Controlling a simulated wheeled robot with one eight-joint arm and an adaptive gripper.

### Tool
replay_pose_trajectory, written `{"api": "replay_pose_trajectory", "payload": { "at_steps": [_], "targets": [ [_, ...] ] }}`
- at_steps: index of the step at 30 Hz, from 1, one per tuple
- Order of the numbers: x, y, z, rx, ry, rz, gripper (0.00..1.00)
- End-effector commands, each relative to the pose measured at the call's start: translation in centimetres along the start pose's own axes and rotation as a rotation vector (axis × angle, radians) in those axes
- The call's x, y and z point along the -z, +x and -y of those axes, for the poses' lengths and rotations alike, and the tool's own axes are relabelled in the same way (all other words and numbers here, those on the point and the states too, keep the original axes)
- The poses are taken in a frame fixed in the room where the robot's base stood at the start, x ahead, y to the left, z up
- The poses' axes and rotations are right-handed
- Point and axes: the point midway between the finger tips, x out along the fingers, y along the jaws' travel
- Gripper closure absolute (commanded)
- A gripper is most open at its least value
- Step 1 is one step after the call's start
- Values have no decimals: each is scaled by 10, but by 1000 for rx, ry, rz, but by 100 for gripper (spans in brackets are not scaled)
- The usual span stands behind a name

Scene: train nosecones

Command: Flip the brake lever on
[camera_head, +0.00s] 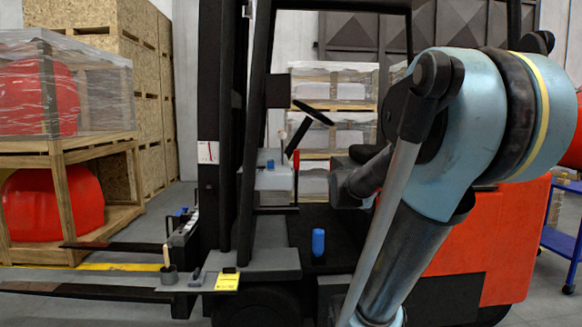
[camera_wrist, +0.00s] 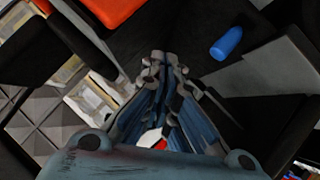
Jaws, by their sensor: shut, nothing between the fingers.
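In the head view, a thin red lever (camera_head: 296,160) stands upright in the forklift cab, beside the steering wheel (camera_head: 313,113). It looks like the brake lever, but no label is readable. In the wrist view my gripper (camera_wrist: 165,62) is shut with its fingertips together and nothing held. A small red patch (camera_wrist: 160,144) shows low between the finger linkages; I cannot tell whether it is the lever. In the head view the dark end of my arm is right of the red lever, apart from it in the picture; its fingertips are not clear.
A blue cylinder (camera_head: 318,242) stands on the cab floor and also shows in the wrist view (camera_wrist: 226,43). The dark forklift mast (camera_head: 222,130) rises left of the cab. A yellow tag (camera_head: 227,282) lies in front. Crates (camera_head: 75,150) with red nosecones stand left.

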Motion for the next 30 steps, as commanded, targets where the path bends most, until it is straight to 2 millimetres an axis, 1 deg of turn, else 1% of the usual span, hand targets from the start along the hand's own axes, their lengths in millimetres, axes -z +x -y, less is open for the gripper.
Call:
{"api": "replay_pose_trajectory", "payload": {
  "at_steps": [1,6,10,12,14,18,23,27,30],
  "targets": [
    [18,8,-8,-22,-24,-40,100],
    [77,28,-28,-90,-120,-185,100],
    [120,41,-37,-131,-200,-295,100],
    [142,48,-40,-149,-247,-353,100],
    [160,53,-40,-162,-288,-402,100],
    [200,66,-38,-184,-387,-515,100],
    [238,81,-30,-195,-505,-640,100],
    [268,93,-12,-195,-611,-748,100],
    [284,102,4,-185,-692,-821,100]
  ]
}}
